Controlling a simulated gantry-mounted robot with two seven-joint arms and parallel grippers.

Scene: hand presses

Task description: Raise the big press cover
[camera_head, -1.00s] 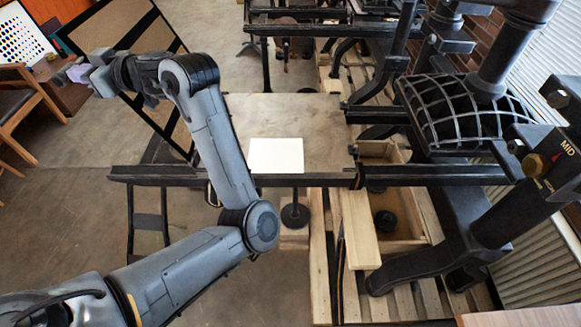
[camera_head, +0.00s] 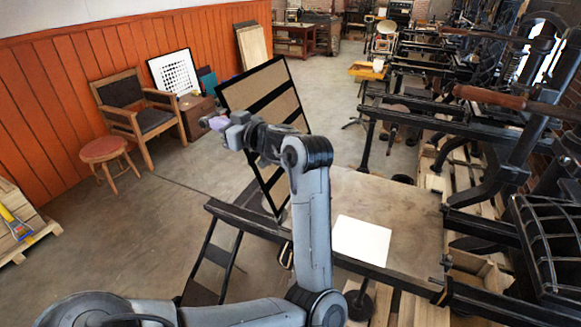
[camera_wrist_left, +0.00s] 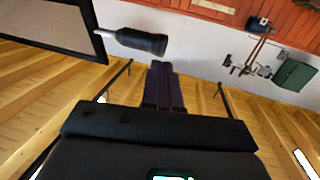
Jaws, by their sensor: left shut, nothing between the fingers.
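The big press cover (camera_head: 275,104), a black frame with tan panels, stands raised and steeply tilted at the far-left end of the press bed (camera_head: 400,205). Its frame (camera_wrist_left: 45,28) fills the upper left of the left wrist view, with a dark handle (camera_wrist_left: 143,41) sticking out from its edge. My left gripper (camera_head: 208,123), with purple fingertips, is beside the cover, on its left in the head view. In the left wrist view its fingers (camera_wrist_left: 163,68) are shut and empty, below the handle and apart from it. My right gripper is not in view.
A white sheet (camera_head: 361,240) lies on the press bed. A wooden chair (camera_head: 140,115) and a red-topped stool (camera_head: 104,150) stand by the orange wall. More presses (camera_head: 440,110) line the right side. Open floor (camera_head: 190,190) lies left of the press.

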